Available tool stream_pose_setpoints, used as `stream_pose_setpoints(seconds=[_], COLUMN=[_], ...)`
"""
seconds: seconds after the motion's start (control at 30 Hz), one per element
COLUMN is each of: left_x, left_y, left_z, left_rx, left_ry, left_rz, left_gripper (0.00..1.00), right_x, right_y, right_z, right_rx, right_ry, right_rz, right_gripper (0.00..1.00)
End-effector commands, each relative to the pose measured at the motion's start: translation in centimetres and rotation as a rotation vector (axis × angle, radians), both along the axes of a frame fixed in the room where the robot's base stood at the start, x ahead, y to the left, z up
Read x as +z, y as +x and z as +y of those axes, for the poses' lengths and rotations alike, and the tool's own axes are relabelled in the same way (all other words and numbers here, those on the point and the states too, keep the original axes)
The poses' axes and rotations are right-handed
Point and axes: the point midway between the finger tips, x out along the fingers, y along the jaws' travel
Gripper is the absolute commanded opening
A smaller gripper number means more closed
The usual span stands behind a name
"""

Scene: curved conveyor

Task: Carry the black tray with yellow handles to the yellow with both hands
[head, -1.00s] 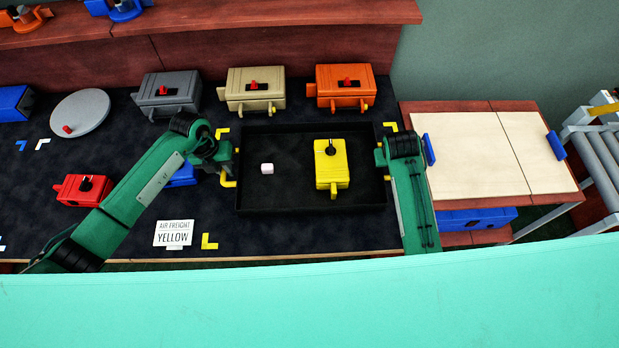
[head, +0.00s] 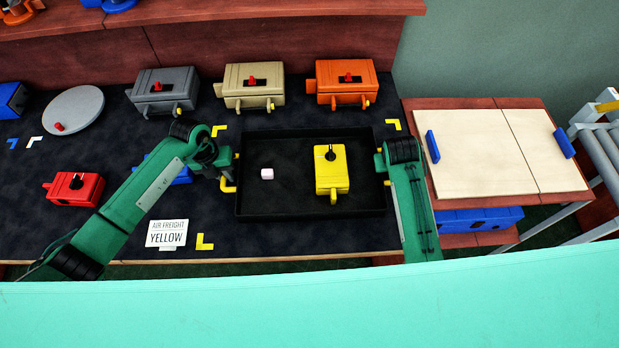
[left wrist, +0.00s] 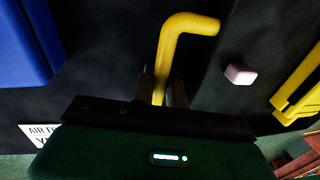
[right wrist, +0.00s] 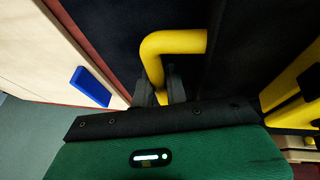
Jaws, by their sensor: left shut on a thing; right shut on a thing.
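The black tray (head: 285,205) is in the middle of the head view, between yellow corner marks on the dark table. It holds a yellow case (head: 331,168) with a black knob and a small pale pink cube (head: 267,174). My left gripper (head: 228,168) is shut on the left yellow handle (left wrist: 168,60), at the tray's left side. My right gripper (head: 381,163) is shut on the right yellow handle (right wrist: 160,52). The tray looks level; I cannot tell whether its bottom touches the table. My right arm hides part of its right side.
A sign reading "AIR FREIGHT YELLOW" (head: 166,233) stands near the front edge, beside a yellow corner mark (head: 204,242). Grey (head: 163,90), beige (head: 253,86) and orange (head: 346,83) cases line the back. A red case (head: 74,188) lies left. A wooden-topped table (head: 480,150) stands right.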

Motion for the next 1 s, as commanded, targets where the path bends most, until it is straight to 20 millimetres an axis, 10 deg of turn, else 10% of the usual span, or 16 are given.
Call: stream_pose_setpoints(seconds=[0.17, 0.57, 1.0], left_x=[-0.1, 1.0, 9.4], left_y=[0.0, 0.1, 0.1], left_z=[0.1, 0.2, 1.9], left_rx=[0.001, -0.001, 0.000], left_ry=[0.001, 0.001, 0.002], left_rz=[0.000, -0.003, -0.003], left_gripper=[0.36, 0.36, 0.36], right_x=[-0.1, -0.1, -0.1], right_y=[0.0, 0.0, 0.0], right_z=[0.0, 0.0, 0.0], right_rx=[0.000, 0.000, 0.000], right_ry=[-0.001, 0.000, 0.000], right_rz=[0.000, 0.000, 0.000], right_gripper=[0.36, 0.36, 0.36])
